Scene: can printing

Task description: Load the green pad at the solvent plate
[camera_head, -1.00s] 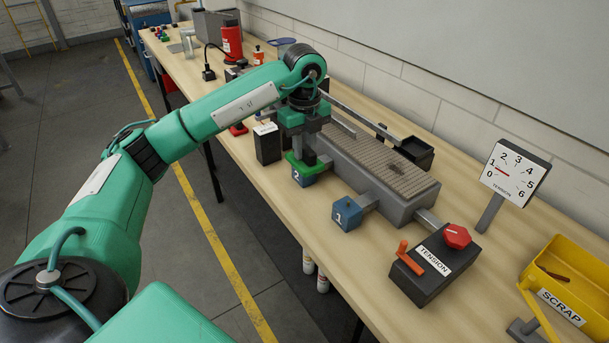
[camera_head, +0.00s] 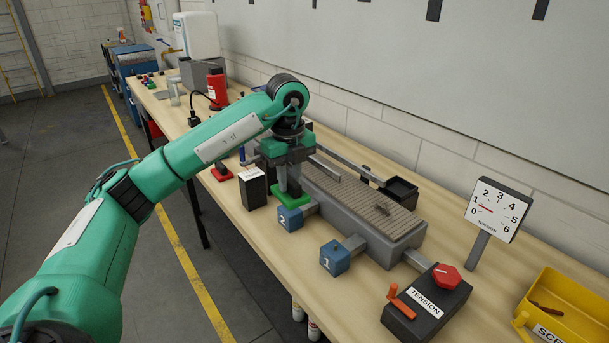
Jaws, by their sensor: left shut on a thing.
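The green pad (camera_head: 291,200) shows under my left gripper (camera_head: 290,186), just above the blue block marked 2 (camera_head: 290,219). My left gripper points down and is shut on the pad. Its fingers partly cover the pad's top. The pad looks level; whether it touches the block is hard to tell. I cannot pick out the solvent plate with certainty; a black box with a white label (camera_head: 252,188) stands left of the pad. My right gripper is not in view.
A ribbed grey bed (camera_head: 350,195) lies right of the gripper, with a blue block marked 1 (camera_head: 335,258) in front. A tension box (camera_head: 427,303), dial (camera_head: 498,209) and yellow scrap bin (camera_head: 562,300) stand at right. A red pad (camera_head: 221,173) lies at left.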

